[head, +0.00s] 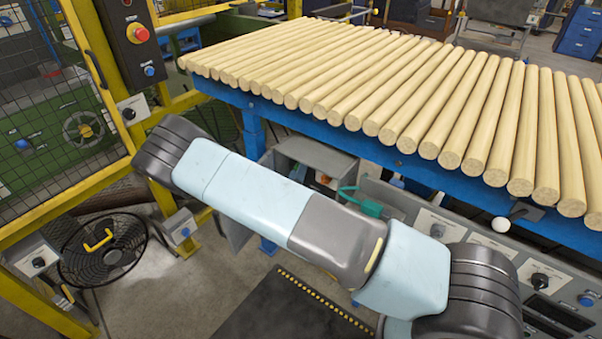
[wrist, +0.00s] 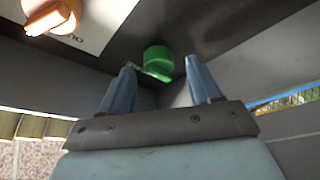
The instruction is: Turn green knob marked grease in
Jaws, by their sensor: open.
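In the wrist view a green knob (wrist: 158,62) sticks out from a dark grey surface near the top middle. No grease marking on it is legible in this view. My gripper (wrist: 161,70) is open, with its two blue fingers pointing at the knob. The knob shows between the fingertips, the left tip close to its edge and the right tip a little clear of it. I cannot tell how deep the fingers reach or whether they touch it. In the head view neither my gripper nor this knob can be made out.
In the wrist view an orange knob (wrist: 48,18) sits on a white label at upper left. In the head view a blue table (head: 402,165) bears several wooden dowels (head: 400,90). A control panel (head: 480,225) lies below it. A yellow frame (head: 108,95) and a fan (head: 103,250) stand left.

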